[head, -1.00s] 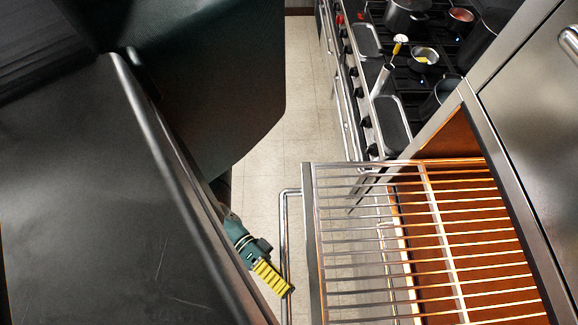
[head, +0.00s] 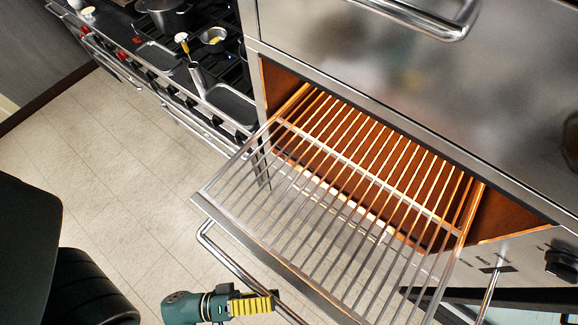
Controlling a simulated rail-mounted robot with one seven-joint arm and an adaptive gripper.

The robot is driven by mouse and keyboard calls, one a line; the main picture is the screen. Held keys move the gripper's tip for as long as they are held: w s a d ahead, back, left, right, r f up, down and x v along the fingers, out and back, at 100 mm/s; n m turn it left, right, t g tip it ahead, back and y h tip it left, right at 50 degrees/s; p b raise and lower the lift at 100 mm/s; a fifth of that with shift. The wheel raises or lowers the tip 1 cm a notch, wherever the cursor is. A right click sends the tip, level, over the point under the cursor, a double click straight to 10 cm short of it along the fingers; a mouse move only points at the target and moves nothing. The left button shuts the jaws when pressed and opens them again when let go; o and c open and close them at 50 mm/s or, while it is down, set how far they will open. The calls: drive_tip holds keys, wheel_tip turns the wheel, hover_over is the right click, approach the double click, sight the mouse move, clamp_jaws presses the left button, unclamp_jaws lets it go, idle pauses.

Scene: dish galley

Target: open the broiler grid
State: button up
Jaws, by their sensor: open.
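The broiler grid (head: 300,205), a rack of parallel metal bars, is in the middle of the head view. Its rear part lies inside the orange-lit broiler opening, and its front part sticks well out over the floor. A bar handle (head: 232,262) runs along its front edge. My gripper (head: 272,302), teal with yellow ribbed finger pads, is at the bottom of the view beside the handle's middle. It is open. Whether it touches the handle, and its far finger, I cannot tell.
A stove (head: 205,75) with pots and pans stands at the upper left. A steel panel with a second handle (head: 425,15) is above the broiler opening. A black knob (head: 562,262) is at the right. Tiled floor (head: 110,170) is clear at the left.

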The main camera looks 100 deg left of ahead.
drive_tip(key=v, duration=1.2)
drive_tip(key=shift+d, duration=0.1)
